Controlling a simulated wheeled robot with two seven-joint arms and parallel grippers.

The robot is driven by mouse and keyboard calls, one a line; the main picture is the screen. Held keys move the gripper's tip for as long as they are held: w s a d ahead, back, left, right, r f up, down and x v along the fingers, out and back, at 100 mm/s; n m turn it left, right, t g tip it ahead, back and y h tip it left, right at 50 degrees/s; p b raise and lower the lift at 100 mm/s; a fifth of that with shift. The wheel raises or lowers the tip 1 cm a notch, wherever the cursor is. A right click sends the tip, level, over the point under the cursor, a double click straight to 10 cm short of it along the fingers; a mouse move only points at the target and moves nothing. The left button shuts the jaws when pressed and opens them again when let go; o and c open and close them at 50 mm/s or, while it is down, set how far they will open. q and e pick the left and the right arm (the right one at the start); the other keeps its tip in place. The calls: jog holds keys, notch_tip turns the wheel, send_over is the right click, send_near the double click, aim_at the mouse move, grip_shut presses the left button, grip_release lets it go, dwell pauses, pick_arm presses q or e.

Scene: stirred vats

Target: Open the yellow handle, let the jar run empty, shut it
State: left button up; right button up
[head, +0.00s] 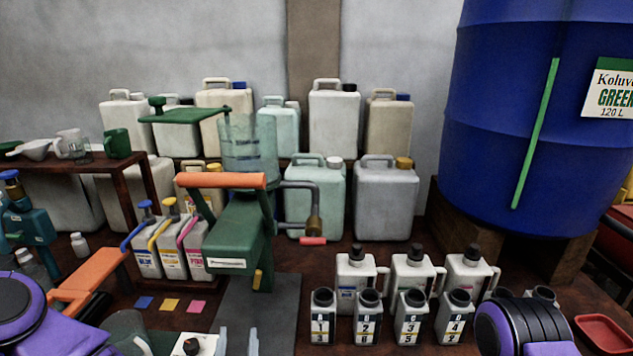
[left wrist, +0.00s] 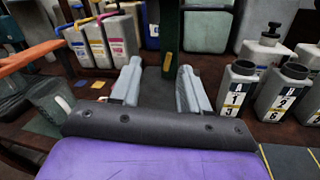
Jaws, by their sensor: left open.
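A clear bluish jar (head: 249,150) stands on top of a green machine (head: 238,235). How much it holds I cannot tell. A small yellow handle (head: 257,279) hangs at the machine's lower front; it also shows in the left wrist view (left wrist: 167,62). Whether its valve is open I cannot tell. My left gripper (head: 238,342) is open and empty, low in front of the machine; in the left wrist view its fingers (left wrist: 160,76) point towards the yellow handle, apart from it. Of my right arm only the purple and black wrist shows.
Several lettered bottles (head: 368,316) stand to the right of the machine. Pump bottles with blue, yellow and pink (head: 192,252) tops stand to its left. An orange bar (head: 88,282) lies left. A bent pipe with a brass end (head: 314,226) juts right. A blue vat (head: 545,130) stands back right.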

pick_arm(q)
jog(key=s+d+f+m+g+h+b, duration=0.1)
jog(key=s+f+m+g+h, duration=0.15)
jog(key=f+m, duration=0.7)
jog(key=s+d+f+m+g+h+b, duration=0.15)
jog(key=s+f+m+g, duration=0.25)
jog(key=f+m, duration=0.6)
jog(key=s+a+f+m+g+y+b, duration=0.3)
jog(key=s+a+f+m+g, duration=0.5)
jog(key=s+a+f, duration=0.8)
jog(key=s+a+m+y, duration=0.1)
jog(key=s+a, duration=0.1)
jog(key=shift+s+a+f+y, duration=0.15)
jog(key=shift+a+f+y, duration=0.1)
jog(key=shift+a+y, duration=0.1)
pick_arm(e)
jog(key=f, duration=0.5)
jog(key=shift+s+f, duration=0.3)
jog(key=shift+s, duration=0.05)
pick_arm(q)
jog(key=shift+g, duration=0.25)
